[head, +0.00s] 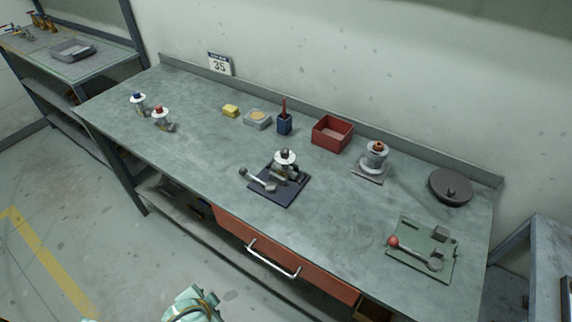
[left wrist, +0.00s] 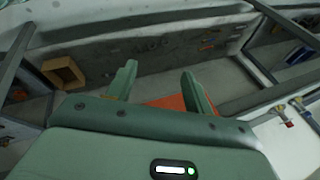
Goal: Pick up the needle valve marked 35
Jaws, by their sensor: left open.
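Several valves stand on the grey-green workbench (head: 225,160) in the head view. A blue-topped valve (head: 139,104) and a red-topped valve (head: 162,119) are at the left. An orange-topped valve (head: 376,156) stands on a small plate to the right. A card reading 35 (head: 219,64) is at the back edge; no number is legible on any valve. My left gripper (left wrist: 161,84) is open and empty in its wrist view, apart from all valves. My right gripper is not in view.
A dark round lid (head: 450,187) and a green plate (head: 423,249) are at the right. An orange drawer (head: 285,258) sits below the front edge.

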